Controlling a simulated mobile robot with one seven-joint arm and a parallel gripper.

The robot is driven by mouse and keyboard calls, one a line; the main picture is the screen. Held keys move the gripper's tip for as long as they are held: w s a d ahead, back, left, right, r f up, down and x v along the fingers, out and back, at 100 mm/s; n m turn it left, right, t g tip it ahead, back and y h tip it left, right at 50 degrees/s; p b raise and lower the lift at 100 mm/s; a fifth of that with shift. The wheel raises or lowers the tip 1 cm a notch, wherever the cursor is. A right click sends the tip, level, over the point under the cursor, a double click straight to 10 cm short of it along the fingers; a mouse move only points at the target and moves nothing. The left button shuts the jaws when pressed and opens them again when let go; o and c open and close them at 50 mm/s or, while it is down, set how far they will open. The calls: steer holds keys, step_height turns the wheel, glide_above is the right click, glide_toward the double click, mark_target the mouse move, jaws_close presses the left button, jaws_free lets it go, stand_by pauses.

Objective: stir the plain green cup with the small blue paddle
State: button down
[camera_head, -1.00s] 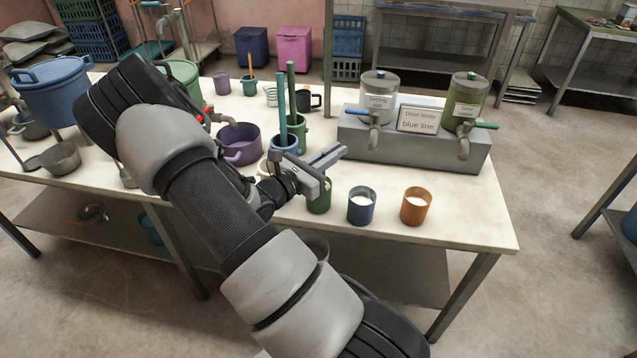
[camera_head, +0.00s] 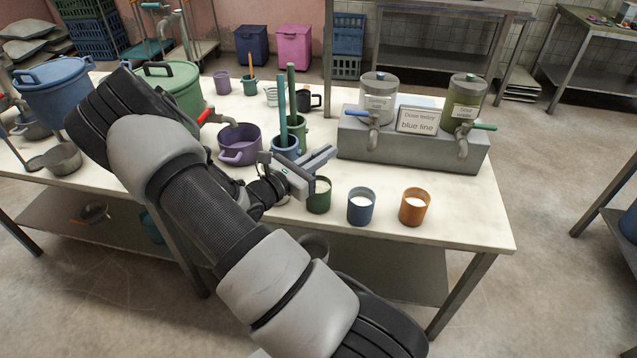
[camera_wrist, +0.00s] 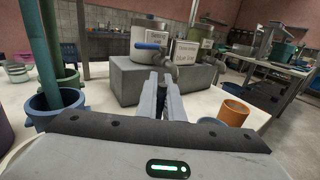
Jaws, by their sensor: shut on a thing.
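A green cup (camera_head: 319,197) with white liquid stands near the table's front edge, left of a blue cup. No marking shows on its visible side. My gripper (camera_head: 327,157) is just above and behind this cup, its fingers pointing up and right in the head view. In the wrist view, my gripper's fingers (camera_wrist: 166,80) are close together. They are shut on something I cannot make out. A tall blue-teal paddle (camera_head: 282,112) stands in a blue holder (camera_head: 285,151), left of my gripper. A green paddle (camera_head: 291,85) stands in a green holder (camera_head: 302,131) behind it.
A blue cup (camera_head: 360,211) and an orange cup (camera_head: 413,212) with white contents stand to the right. Behind them is a grey dispenser block (camera_head: 400,154) with two tapped jars and a "blue line" sign (camera_head: 417,120). A purple pot (camera_head: 239,151) stands left. Table space at right is clear.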

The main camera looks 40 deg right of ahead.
stand_by(0.3)
step_height(320, 180, up, 8)
steer(key=p, duration=0.6)
steer(key=shift+p, duration=0.4)
steer(key=shift+r, duration=0.2)
step_height(320, 180, up, 6)
steer(key=p, duration=0.4)
steer(key=shift+f+p, duration=0.1)
steer(key=shift+p, duration=0.3)
